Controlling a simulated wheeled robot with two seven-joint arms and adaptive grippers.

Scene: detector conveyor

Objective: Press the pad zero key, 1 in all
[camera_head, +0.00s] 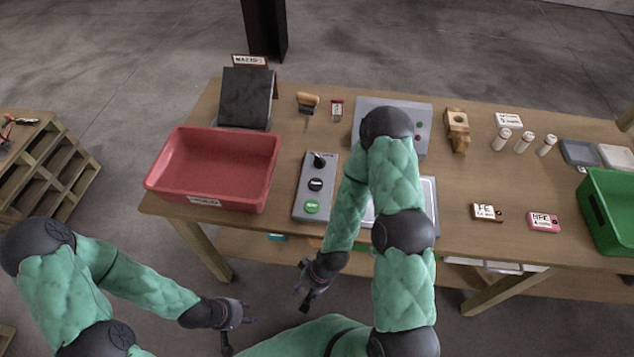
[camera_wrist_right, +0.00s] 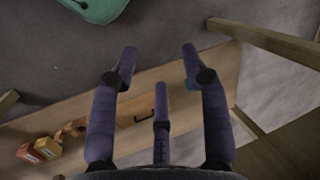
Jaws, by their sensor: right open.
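The grey control pad (camera_head: 301,197) lies on the table between the red bin and my right forearm. It carries a black lever (camera_head: 318,160) at the far end, a black key with a pale label (camera_head: 315,184) in the middle and a green key (camera_head: 311,206) at the near end. The key labels are too small to read surely. My right gripper (camera_head: 304,287) is below the pad in the picture, off the table's near edge, with nothing in it; its spread fingers show in the right wrist view (camera_wrist_right: 160,54). My left gripper (camera_head: 238,322) is open and empty, further left.
A red bin (camera_head: 212,194) stands left of the pad, with a dark tilted board (camera_head: 246,97) behind it. A grey device (camera_head: 390,107) is partly hidden by my right arm. Small labelled boxes (camera_head: 487,212) and a green bin (camera_head: 606,211) are at right.

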